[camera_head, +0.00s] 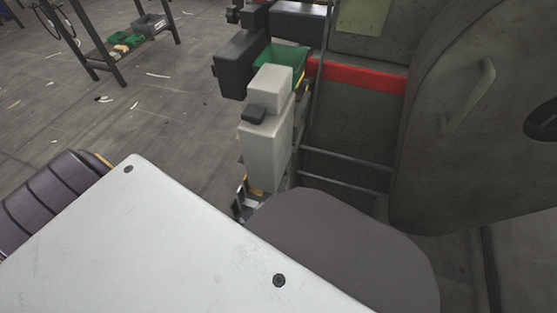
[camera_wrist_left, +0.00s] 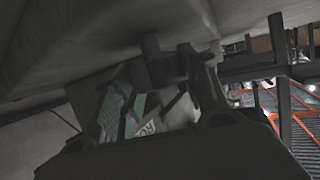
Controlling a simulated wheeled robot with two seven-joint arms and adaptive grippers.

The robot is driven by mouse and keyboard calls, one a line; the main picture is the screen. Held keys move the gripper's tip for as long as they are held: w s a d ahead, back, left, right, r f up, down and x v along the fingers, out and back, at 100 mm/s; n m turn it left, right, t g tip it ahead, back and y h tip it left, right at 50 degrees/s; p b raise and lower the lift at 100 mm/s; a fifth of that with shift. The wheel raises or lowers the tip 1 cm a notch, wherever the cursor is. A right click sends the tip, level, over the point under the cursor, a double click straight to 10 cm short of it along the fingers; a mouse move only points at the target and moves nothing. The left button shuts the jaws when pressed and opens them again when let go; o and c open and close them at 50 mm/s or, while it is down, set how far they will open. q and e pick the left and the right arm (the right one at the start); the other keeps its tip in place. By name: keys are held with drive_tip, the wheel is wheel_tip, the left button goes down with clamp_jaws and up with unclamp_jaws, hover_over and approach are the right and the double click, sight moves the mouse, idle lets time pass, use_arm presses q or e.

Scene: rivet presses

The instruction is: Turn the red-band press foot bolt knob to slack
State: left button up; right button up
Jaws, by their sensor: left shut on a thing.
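The press with the red band (camera_head: 358,75) stands at the right of the head view. Its foot bolt knob cannot be made out there; the low area is hidden behind a dark rounded shape and a pale plate. In the left wrist view my left gripper (camera_wrist_left: 170,68) points up under a grey surface. Its fingers are shut around a small dark knob (camera_wrist_left: 151,47) just below that surface, in deep shadow. The knob's turn position cannot be read. My right gripper is in neither view.
A pale grey block unit (camera_head: 267,140) with a black knob and a green bin (camera_head: 284,58) stand left of the press. A dark table frame (camera_head: 112,45) stands at the upper left. Scraps lie on the open floor (camera_head: 150,110).

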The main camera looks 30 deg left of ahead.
sight(279, 202)
use_arm(q)
drive_tip(key=shift+w+d+r+n+y, duration=0.1)
drive_tip(key=shift+w+r+n+y, duration=0.05)
drive_tip(key=shift+n+y, duration=0.85)
drive_tip(key=shift+y, duration=0.1)
drive_tip(key=shift+n+y+p, duration=0.3)
drive_tip(key=shift+n+y, duration=0.5)
drive_tip(key=shift+y, duration=0.2)
drive_tip(key=o, duration=1)
drive_tip(key=shift+o, duration=0.2)
drive_tip(key=shift+r, duration=0.15)
drive_tip(key=shift+r, duration=4.7)
